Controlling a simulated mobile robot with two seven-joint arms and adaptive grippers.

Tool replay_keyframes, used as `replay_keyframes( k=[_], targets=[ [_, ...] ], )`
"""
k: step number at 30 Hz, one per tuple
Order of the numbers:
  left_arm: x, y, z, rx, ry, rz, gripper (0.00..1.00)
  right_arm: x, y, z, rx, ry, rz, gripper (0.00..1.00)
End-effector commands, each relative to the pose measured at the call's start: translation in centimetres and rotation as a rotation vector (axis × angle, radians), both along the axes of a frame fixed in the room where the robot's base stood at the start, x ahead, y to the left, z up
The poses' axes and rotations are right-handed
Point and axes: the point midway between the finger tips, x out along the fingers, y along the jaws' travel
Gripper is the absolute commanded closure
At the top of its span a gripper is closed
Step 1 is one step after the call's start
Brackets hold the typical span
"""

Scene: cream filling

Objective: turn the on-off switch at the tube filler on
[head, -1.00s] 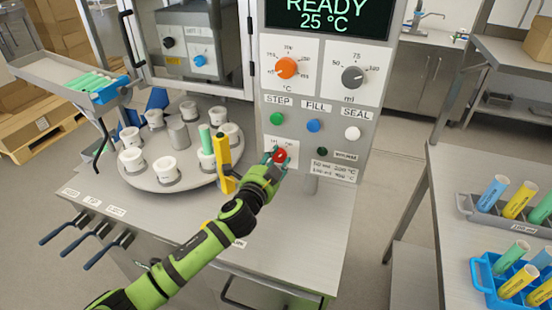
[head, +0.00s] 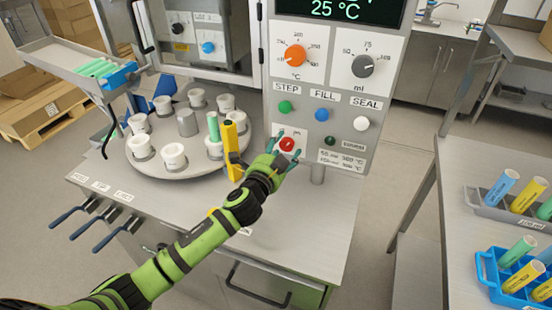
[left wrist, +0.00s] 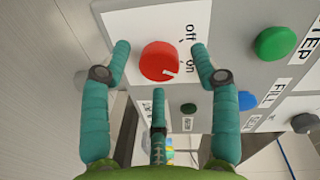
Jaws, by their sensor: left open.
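The on-off switch is a red round knob (head: 287,144) on a white plate low on the tube filler's grey front panel (head: 345,110). In the left wrist view the knob (left wrist: 159,61) has a white mark at its lower right, pointing towards the printed "on" rather than "off". My left gripper (head: 286,149) is open in front of the knob. In the left wrist view its teal fingers (left wrist: 162,52) stand spread to either side of the knob, apart from it, with a third finger below. My right gripper is not in view.
Green (head: 285,106), blue (head: 322,114) and white (head: 361,123) buttons sit above and right of the switch. A yellow upright part (head: 231,150) stands close left of my gripper, beside the turntable (head: 150,165) with white cups. Tube racks (head: 490,205) stand on the right table.

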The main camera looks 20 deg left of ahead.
Motion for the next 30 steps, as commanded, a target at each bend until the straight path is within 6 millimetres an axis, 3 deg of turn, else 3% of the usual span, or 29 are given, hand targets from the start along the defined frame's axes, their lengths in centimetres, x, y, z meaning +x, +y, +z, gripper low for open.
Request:
replay_keyframes(
  k=[15,21,30],
  targets=[
    [-9.5,0.7,0.4,0.001,0.004,-0.001,0.38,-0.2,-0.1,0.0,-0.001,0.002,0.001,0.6],
    [-11.2,0.8,0.6,0.002,0.002,0.0,0.38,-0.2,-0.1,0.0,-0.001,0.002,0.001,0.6],
    [-11.4,0.9,0.7,0.002,0.001,0.001,0.38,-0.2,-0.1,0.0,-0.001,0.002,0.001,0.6]
  ],
)
